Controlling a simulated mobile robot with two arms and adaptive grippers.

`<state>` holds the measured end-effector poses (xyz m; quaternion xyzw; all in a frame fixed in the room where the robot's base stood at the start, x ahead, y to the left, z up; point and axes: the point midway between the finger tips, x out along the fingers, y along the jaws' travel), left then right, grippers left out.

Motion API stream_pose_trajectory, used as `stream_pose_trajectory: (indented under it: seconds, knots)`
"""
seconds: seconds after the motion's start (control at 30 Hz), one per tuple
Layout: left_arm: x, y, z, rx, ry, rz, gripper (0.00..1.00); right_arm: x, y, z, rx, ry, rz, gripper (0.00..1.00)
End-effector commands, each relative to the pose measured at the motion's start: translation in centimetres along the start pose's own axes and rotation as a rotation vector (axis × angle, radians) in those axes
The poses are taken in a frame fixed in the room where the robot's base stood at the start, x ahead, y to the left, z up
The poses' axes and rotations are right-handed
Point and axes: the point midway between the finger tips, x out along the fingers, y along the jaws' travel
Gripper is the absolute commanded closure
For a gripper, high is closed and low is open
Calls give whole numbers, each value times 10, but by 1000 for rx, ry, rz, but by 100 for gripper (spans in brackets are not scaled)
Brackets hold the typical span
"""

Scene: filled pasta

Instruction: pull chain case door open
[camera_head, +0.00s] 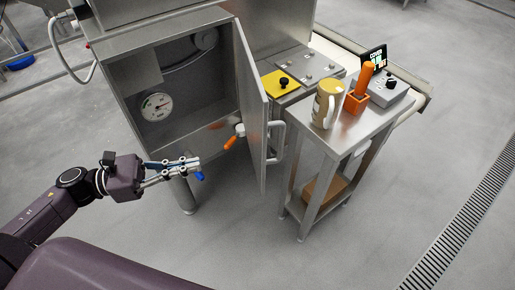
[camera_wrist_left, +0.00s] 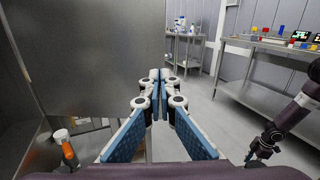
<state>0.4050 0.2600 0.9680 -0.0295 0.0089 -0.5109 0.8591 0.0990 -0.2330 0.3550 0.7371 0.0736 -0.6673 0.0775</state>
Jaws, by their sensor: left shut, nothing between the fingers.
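The chain case (camera_head: 120,75) is a grey metal cabinet with its door (camera_head: 252,110) standing ajar, swung outward at a wide angle. A bar handle (camera_head: 277,143) is on the door's outer face. My left gripper (camera_head: 196,167) is shut and empty in front of the case opening, left of the door and apart from it. In the left wrist view its blue-padded fingers (camera_wrist_left: 155,92) are together, and a large grey panel (camera_wrist_left: 90,60), seemingly the door's inner side, fills the left.
Right of the door, a metal stand (camera_head: 338,150) holds a beige jug (camera_head: 327,103), an orange holder (camera_head: 357,100) and a control box (camera_head: 388,87). Floor in front is clear.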

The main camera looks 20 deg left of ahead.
Motion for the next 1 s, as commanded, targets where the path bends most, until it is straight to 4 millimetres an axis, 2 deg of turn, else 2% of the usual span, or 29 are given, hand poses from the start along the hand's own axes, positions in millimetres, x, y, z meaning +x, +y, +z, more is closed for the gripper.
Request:
stream_pose_trajectory:
  seconds: [0.1, 0.23, 0.43, 0.7, 1.0]
  knots:
    - [0, -1, 0, 59, 19, -24, 100, 0, 0, 3, 0, -4, 0, 60]
    - [12, -1, 2, 63, 16, -24, 100, -5, -1, 9, 0, -12, -2, 60]
    - [48, -2, 4, 61, 14, -23, 100, -15, -1, 16, -1, -24, -2, 60]
    - [100, -3, 3, 59, 12, -23, 100, -31, 1, 8, -2, -16, 1, 60]
    - [134, -4, 0, 56, 15, -21, 100, -46, 2, 4, -2, -11, 1, 60]
